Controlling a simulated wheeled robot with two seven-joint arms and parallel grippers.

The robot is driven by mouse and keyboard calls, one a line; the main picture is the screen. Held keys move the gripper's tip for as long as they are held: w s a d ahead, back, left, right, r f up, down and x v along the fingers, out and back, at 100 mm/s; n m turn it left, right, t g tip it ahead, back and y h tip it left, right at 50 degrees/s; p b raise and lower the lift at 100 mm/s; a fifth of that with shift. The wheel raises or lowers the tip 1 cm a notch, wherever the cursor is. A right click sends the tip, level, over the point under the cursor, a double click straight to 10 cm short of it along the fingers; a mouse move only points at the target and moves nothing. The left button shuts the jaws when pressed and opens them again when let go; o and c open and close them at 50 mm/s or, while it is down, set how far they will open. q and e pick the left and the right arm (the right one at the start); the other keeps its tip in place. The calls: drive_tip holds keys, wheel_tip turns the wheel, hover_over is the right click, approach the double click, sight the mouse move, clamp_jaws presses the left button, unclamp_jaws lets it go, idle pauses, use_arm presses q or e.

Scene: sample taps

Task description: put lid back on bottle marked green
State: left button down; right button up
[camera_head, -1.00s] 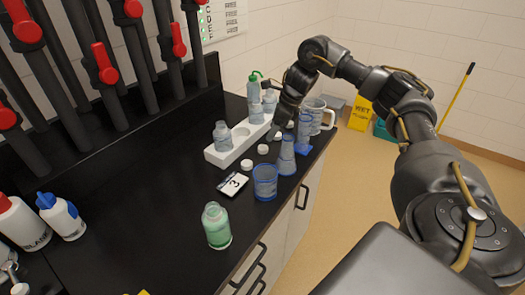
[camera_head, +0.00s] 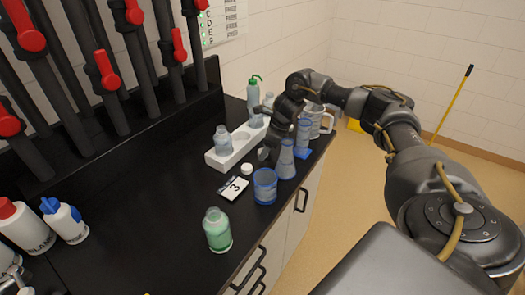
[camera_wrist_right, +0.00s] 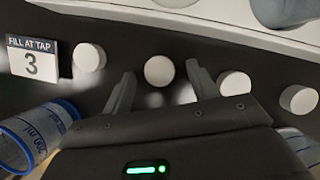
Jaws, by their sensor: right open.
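An open, lidless bottle with green contents (camera_head: 217,232) stands upright near the front of the black bench. Several white round lids lie in a row; one lid (camera_head: 246,168) shows in the head view, the others there hidden by my right gripper (camera_head: 268,152). In the right wrist view, a lid (camera_wrist_right: 159,71) lies between the open fingers of my right gripper (camera_wrist_right: 161,80), with gaps on both sides. Other lids lie to the left (camera_wrist_right: 89,57) and right (camera_wrist_right: 234,84) of it. My left gripper is not in view.
A white rack (camera_head: 222,158) with bottles stands behind the lids. A blue beaker (camera_head: 265,186), a conical flask (camera_head: 286,160) and a "3" card (camera_head: 233,188) are close by. Squeeze bottles (camera_head: 64,220) stand at left. The bench left of the green bottle is clear.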

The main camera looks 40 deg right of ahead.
drive_tip(key=shift+w+f, duration=0.1)
drive_tip(key=shift+f, duration=0.15)
drive_tip(key=shift+a, duration=0.1)
drive_tip(key=c, duration=1)
drive_tip(key=shift+r, duration=0.1)
drive_tip(key=shift+c, duration=0.2)
wheel_tip(320, 180, up, 10)
drive_tip(key=b, duration=0.1)
